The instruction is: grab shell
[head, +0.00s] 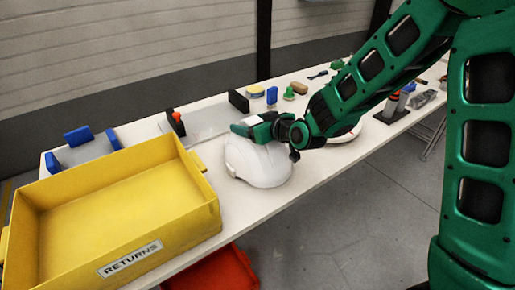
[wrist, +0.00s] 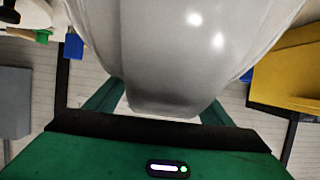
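A white helmet shell (head: 258,165) sits on the white table, just right of the yellow bin. My gripper (head: 252,129) is at the top of this shell, reaching in from the right. In the wrist view the shell (wrist: 175,55) fills the upper middle, very close, its narrow lower end near my palm. My green fingers (wrist: 160,108) show apart on either side of that end, their tips hidden behind the shell. I cannot tell whether they touch it. A second white rounded item (head: 345,133) is partly hidden behind my arm.
A yellow bin labelled RETURNS (head: 130,258) stands at the table's left. A red bin (head: 215,272) is below the front edge. A grey tray-like fixture with black ends (head: 207,120) lies behind the shell. Small tools and blocks line the table's back.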

